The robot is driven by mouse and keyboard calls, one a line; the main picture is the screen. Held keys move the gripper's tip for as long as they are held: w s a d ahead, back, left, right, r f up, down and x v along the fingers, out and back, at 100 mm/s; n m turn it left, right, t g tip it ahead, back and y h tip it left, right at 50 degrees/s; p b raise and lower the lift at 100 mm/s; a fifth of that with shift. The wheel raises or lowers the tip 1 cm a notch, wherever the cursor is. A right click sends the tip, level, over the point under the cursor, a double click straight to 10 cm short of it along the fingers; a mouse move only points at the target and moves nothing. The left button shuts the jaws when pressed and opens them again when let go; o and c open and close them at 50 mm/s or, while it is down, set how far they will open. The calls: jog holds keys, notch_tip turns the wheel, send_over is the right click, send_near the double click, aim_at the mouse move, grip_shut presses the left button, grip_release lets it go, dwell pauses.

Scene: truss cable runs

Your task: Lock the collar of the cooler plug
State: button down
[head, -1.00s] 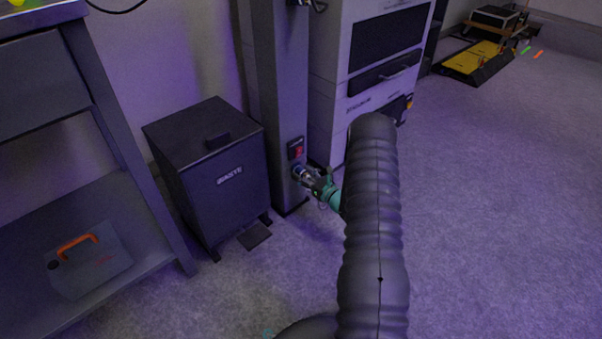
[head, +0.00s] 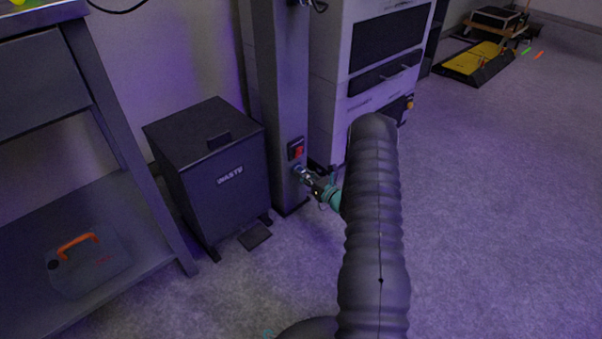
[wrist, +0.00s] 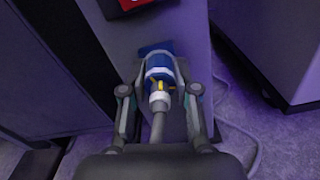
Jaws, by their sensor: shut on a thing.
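The cooler plug (wrist: 158,72) has a blue and silver collar with yellow marks, and a grey cable (wrist: 157,112) runs back from it. It sits at a blue socket (wrist: 154,49) on the face of a grey column (head: 281,90). My gripper (wrist: 159,88) is shut on the collar, with one finger on each side. In the head view my gripper (head: 315,185) is small, beside the column's lower part and partly hidden by my arm. I cannot tell from these frames whether the collar is locked.
A red switch (head: 297,149) sits on the column just above the socket. A dark waste bin (head: 213,170) stands to the left, and a grey cabinet (head: 336,95) stands behind.

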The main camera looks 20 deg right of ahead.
jog(key=shift+w+m, duration=0.15)
jog(key=shift+m, duration=1.25)
jog(key=shift+a+m, duration=0.1)
jog(key=shift+m, duration=0.7)
jog(key=shift+w+m, duration=0.1)
jog(key=shift+m, duration=0.5)
jog(key=shift+m, duration=1.4)
